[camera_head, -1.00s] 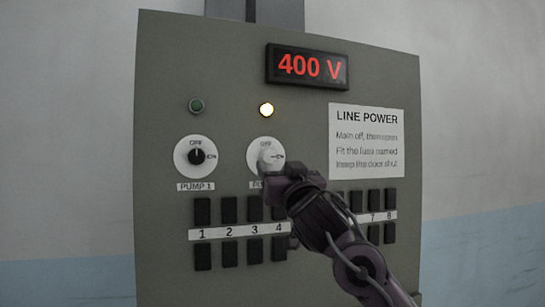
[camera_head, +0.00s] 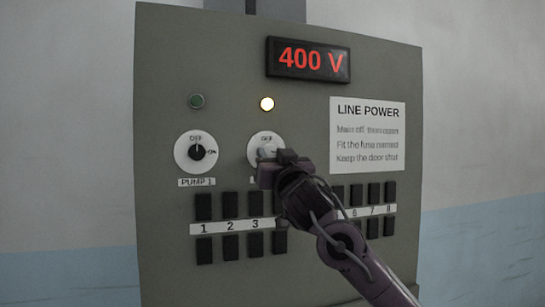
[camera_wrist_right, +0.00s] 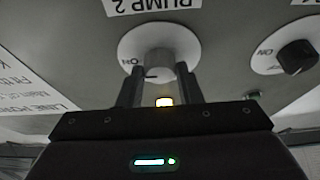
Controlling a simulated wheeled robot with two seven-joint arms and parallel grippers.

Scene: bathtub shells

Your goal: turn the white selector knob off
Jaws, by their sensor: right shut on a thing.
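The white selector knob (camera_head: 266,151) sits on a round white dial on the grey panel, in the column under the lit yellow lamp (camera_head: 267,104). In the right wrist view, which is upside down, the white knob (camera_wrist_right: 155,62) is between the two dark fingers, beside the ON mark, under a PUMP 2 label (camera_wrist_right: 152,4). My right gripper (camera_head: 277,158) is shut on it; it also shows in the wrist view (camera_wrist_right: 158,71). The gripper covers part of the dial and its label in the head view. I cannot tell the knob's exact setting. My left gripper is not in view.
The black PUMP 1 knob (camera_head: 197,152) is to the left, under an unlit green lamp (camera_head: 197,101). A red display (camera_head: 308,60) reads 400 V. A LINE POWER notice (camera_head: 367,135) is at right. Rows of black fuse blocks (camera_head: 230,205) lie below.

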